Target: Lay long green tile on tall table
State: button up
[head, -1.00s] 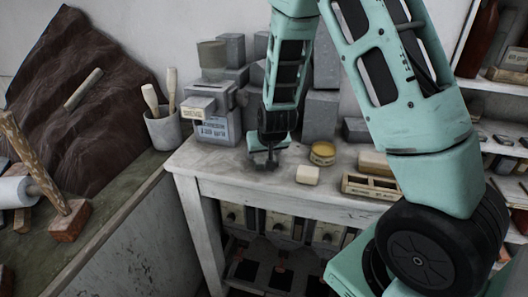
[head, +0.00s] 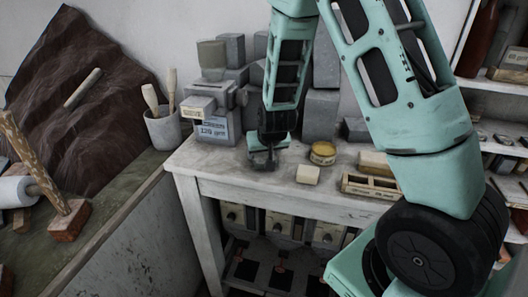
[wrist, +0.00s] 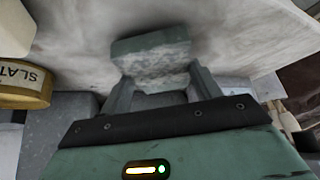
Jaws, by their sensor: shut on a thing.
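A green tile (wrist: 152,58) with a worn, pale mottled face is between the fingers of my gripper (wrist: 160,88) in the wrist view. My gripper is shut on it. The tile is too small and dark there to make out clearly. I cannot tell whether it touches the tabletop.
A grey scale-like box (head: 212,110) stands left of my gripper. A cream block (head: 307,175), a yellow tin (head: 322,153) and a wooden compartment tray (head: 370,186) are to the right. Grey blocks (head: 322,115) stand behind. The front left tabletop is clear.

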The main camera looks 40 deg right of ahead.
jog(key=shift+f+b, duration=0.55)
jog(key=shift+f, duration=0.1)
jog(key=o, duration=1.4)
jog(key=shift+c, duration=0.2)
jog(key=shift+r, duration=0.15)
jog(key=shift+r+p, duration=1.75)
jog(key=shift+r, duration=0.15)
jog(key=shift+a, duration=0.1)
